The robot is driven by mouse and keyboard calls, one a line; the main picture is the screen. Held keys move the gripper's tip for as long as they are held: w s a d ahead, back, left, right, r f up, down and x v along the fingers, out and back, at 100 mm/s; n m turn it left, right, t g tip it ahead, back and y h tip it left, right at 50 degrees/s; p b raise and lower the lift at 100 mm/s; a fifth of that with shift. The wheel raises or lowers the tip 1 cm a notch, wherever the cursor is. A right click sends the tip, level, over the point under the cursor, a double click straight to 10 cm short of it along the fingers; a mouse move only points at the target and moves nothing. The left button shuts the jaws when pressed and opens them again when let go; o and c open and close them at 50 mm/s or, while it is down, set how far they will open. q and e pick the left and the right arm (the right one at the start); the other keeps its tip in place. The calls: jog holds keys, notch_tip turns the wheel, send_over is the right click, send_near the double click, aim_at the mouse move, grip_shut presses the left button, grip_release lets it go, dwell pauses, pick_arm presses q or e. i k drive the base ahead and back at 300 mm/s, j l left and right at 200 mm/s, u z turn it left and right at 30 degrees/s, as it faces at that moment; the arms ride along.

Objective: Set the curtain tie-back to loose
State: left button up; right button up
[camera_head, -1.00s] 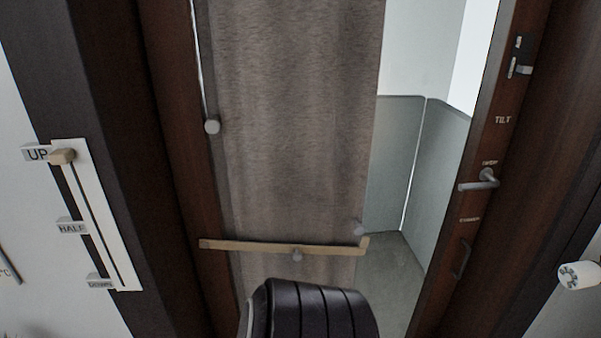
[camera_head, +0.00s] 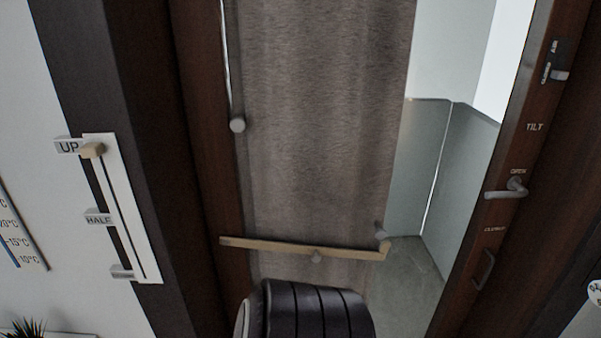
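The curtain (camera_head: 325,120) is a grey-brown cloth hanging in the dark wooden frame. The tie-back (camera_head: 290,246) is a tan strap running across the curtain's lower part, from the left frame post to a short upturned end at the right. A black ribbed part of my own body covers the area below the strap. Neither gripper shows.
A slider panel (camera_head: 151,268) marked UP, HALF and a third blurred label is at left, its tan knob (camera_head: 92,151) at UP. The right post carries a grey lever handle (camera_head: 508,190) under OPEN. A cord with a round grey end (camera_head: 237,125) hangs at the curtain's left edge.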

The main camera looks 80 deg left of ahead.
aim_at(317, 252)
jog(key=u, duration=1.75)
